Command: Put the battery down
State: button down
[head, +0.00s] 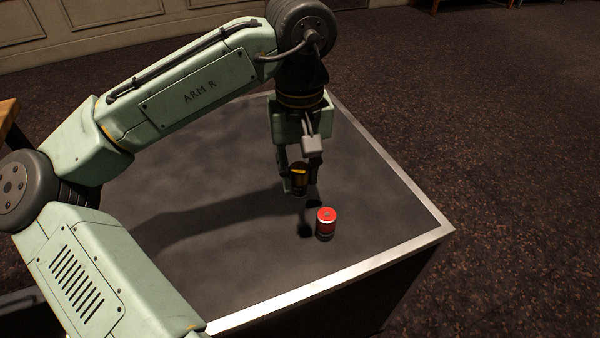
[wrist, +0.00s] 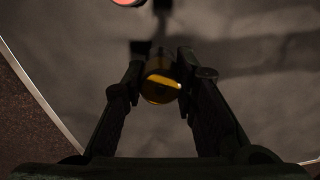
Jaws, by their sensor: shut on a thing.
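My gripper (head: 300,186) points down above the dark desk top (head: 220,255) and is shut on a small yellow-and-black cylinder, which looks like the battery (head: 299,175). In the wrist view the battery (wrist: 161,85) sits between the two fingers, its yellow part catching the light. Its lower part is dark and hard to make out in the head view. The shadow below the gripper suggests that the battery is off the surface, but I cannot tell the exact gap.
The desk has a pale metal rim (head: 400,248). The desk top left of the gripper is clear.

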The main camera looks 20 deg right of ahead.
aim_at(302, 175)
jog(key=shift+w+d+f, duration=0.1)
jog(key=shift+w+d, duration=0.25)
jog(key=shift+w, duration=0.3)
jog(key=shift+w+d+f, duration=0.1)
jog(key=shift+w+d, duration=0.25)
jog(key=shift+w, duration=0.25)
jog(key=shift+f, duration=1.65)
jog(key=shift+f, duration=0.2)
jog(key=c, duration=1.3)
grip_release()
notch_tip(302, 175, up, 12)
jog(key=p, duration=0.1)
jog(key=shift+r, duration=0.25)
